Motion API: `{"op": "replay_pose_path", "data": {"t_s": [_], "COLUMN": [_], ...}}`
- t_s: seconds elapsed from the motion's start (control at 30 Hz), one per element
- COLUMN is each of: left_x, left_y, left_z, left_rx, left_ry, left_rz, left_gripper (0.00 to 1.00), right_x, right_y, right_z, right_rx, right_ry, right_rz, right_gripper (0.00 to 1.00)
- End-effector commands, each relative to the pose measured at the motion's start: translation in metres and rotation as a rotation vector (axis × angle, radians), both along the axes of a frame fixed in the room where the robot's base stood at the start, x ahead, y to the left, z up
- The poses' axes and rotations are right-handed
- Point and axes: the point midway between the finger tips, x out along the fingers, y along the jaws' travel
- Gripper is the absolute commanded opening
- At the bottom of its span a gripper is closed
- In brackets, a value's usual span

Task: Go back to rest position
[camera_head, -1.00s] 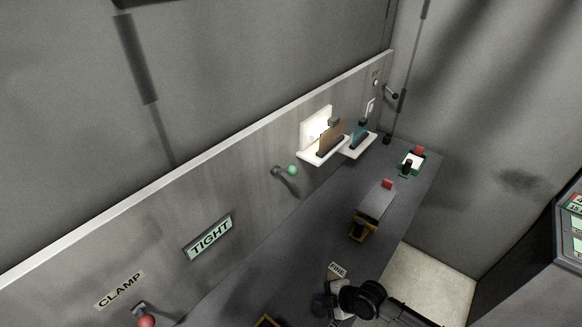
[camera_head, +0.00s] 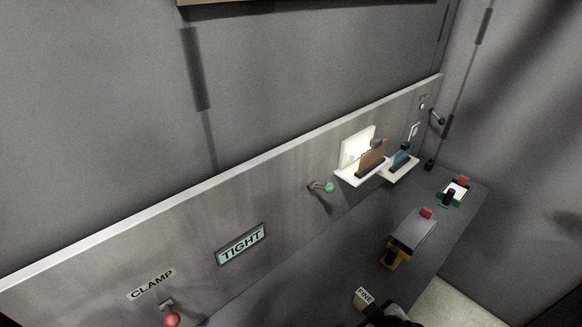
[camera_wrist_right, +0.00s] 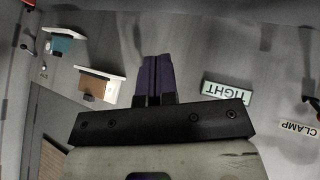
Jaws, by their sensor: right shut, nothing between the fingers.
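My right gripper (camera_wrist_right: 158,62) shows in the right wrist view with its two purple fingers pressed together and nothing between them. It points towards the grey panel and looks apart from the things on it. In the head view only a black part of my arm shows at the bottom edge, and the right fingers cannot be made out. My left gripper is in neither view.
The panel (camera_head: 290,170) carries a green-knobbed lever (camera_head: 328,188), a red-knobbed lever (camera_head: 172,319), a TIGHT sign (camera_head: 241,244) and a CLAMP label (camera_head: 151,285). White shelves (camera_head: 360,178) hold brown and teal pieces. A yellow-and-grey device (camera_head: 412,232) stands on the dark bench.

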Motion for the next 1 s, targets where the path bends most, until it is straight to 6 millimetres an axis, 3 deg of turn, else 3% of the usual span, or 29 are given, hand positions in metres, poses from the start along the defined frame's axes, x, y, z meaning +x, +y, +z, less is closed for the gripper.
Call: {"op": "replay_pose_path", "data": {"t_s": [0.13, 0.23, 0.5, 0.8, 0.83, 1.0], "left_x": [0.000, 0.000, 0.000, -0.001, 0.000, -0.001], "left_y": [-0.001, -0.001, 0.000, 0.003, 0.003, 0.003], "left_z": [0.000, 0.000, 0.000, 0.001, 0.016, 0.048], "left_rx": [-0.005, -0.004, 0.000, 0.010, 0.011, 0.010], "left_ry": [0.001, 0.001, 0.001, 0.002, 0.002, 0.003], "left_rz": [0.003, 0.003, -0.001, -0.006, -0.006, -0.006], "left_gripper": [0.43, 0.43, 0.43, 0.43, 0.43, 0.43], "right_x": [-0.052, -0.089, -0.179, -0.265, -0.259, -0.258], "right_y": [-0.017, -0.030, -0.043, -0.036, -0.036, -0.036], "right_z": [0.004, -0.006, -0.071, -0.118, -0.100, -0.068], "right_rx": [0.083, 0.140, 0.209, 0.198, 0.201, 0.202], "right_ry": [-0.022, 0.002, 0.227, 0.447, 0.433, 0.430], "right_rz": [-0.148, -0.238, -0.386, -0.425, -0.422, -0.421], "right_gripper": [0.00, 0.00, 0.00, 0.00, 0.00, 0.00]}}
